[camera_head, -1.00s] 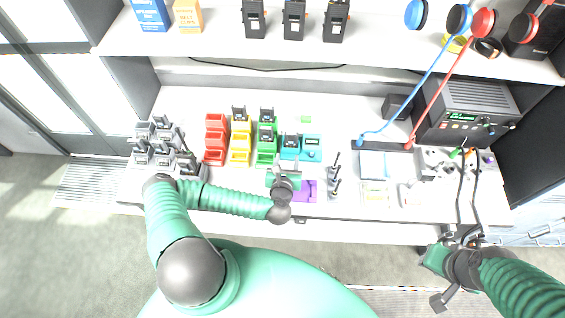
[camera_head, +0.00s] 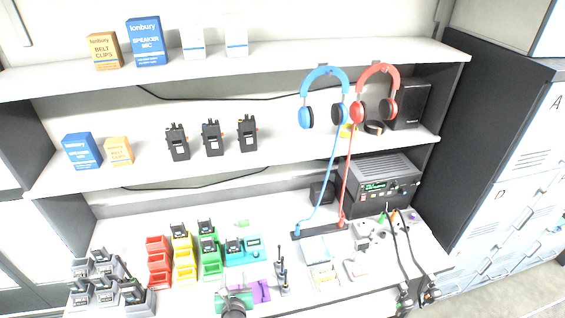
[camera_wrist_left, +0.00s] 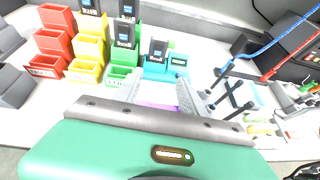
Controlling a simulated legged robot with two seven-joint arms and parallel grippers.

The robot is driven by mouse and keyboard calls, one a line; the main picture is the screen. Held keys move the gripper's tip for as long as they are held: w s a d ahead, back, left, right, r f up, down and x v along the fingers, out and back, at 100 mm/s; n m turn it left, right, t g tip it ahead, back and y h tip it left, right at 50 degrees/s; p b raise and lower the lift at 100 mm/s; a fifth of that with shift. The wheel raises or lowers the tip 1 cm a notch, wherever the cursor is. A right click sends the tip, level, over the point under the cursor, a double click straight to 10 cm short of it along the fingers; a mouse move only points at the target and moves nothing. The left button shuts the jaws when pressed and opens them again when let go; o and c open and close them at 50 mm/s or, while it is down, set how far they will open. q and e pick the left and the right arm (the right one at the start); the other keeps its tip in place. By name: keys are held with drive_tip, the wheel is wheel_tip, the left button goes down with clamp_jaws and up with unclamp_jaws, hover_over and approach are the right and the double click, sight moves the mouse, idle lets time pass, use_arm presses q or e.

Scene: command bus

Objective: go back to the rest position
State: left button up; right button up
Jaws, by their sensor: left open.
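My left gripper (camera_head: 236,294) is at the bottom of the head view, over the front of the white desk (camera_head: 130,232). In the left wrist view its two grey fingers (camera_wrist_left: 157,95) stand apart with nothing held between them. A purple tray (camera_head: 261,291) lies just beyond the fingers.
Red (camera_head: 159,262), yellow (camera_head: 184,259) and green bins (camera_head: 210,256) stand behind the left gripper. Radios in chargers (camera_head: 105,288) stand at the left. A base radio (camera_head: 372,185), with blue (camera_head: 325,98) and red headsets (camera_head: 375,92) above, stands at the right. Shelves overhang the desk.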

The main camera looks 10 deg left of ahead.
use_arm(q)
drive_tip(key=s+d+f+m+g+h+b, duration=0.1)
drive_tip(key=s+d+f+m+h+b, duration=0.2)
drive_tip(key=d+m, duration=0.5)
drive_tip(key=s+d+f+m+g+h+b, duration=0.1)
drive_tip(key=d+f+m+g+h, duration=0.3)
drive_tip(key=m, duration=0.7)
drive_tip(key=s+a+r+m+g+b, duration=0.4)
drive_tip(key=s+m, duration=0.3)
drive_tip(key=m, duration=0.8)
drive_tip(key=s+r+m+y+b, duration=0.1)
drive_tip(key=s+r+m, duration=0.2)
drive_tip(key=r, duration=0.2)
drive_tip(key=s+d+r+m+y+b, duration=0.1)
drive_tip(key=s+r+m, duration=0.2)
drive_tip(key=r, duration=0.3)
drive_tip(key=shift+m, duration=0.3)
use_arm(e)
drive_tip(key=s+x, duration=0.2)
drive_tip(key=x, duration=0.8)
drive_tip(key=shift+d+f, duration=0.15)
drive_tip(key=shift+f, duration=0.25)
